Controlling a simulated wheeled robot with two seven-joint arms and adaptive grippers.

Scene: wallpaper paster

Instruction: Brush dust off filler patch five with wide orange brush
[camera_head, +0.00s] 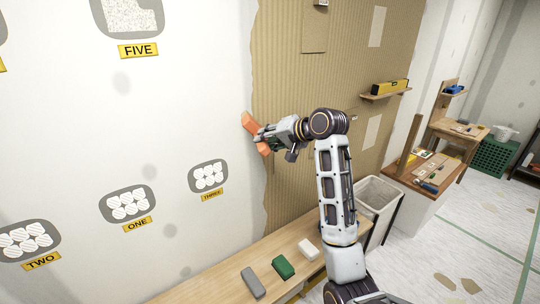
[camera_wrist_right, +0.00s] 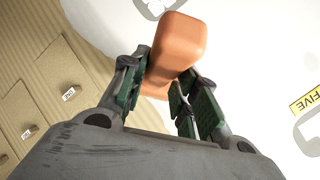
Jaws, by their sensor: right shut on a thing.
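Filler patch five (camera_head: 130,15) is a grey rounded patch with a speckled pale middle, cut off by the top edge of the head view. Its yellow FIVE label (camera_head: 138,50) hangs just below it, and the label also shows at the right edge of the wrist view (camera_wrist_right: 310,97). My right gripper (camera_head: 262,137) is shut on the wide orange brush (camera_head: 249,122), whose body fills the jaws in the wrist view (camera_wrist_right: 178,50). The brush is in front of the wall, right of and below patch five, apart from it. Its bristles cannot be made out. My left gripper is not in view.
Patches one (camera_head: 128,204), two (camera_head: 28,240) and three (camera_head: 208,176) are lower on the white wall. Corrugated cardboard (camera_head: 290,80) covers the wall to the right. A wooden bench (camera_head: 225,275) below holds grey, green and white blocks. A bin (camera_head: 377,195) stands right of my arm.

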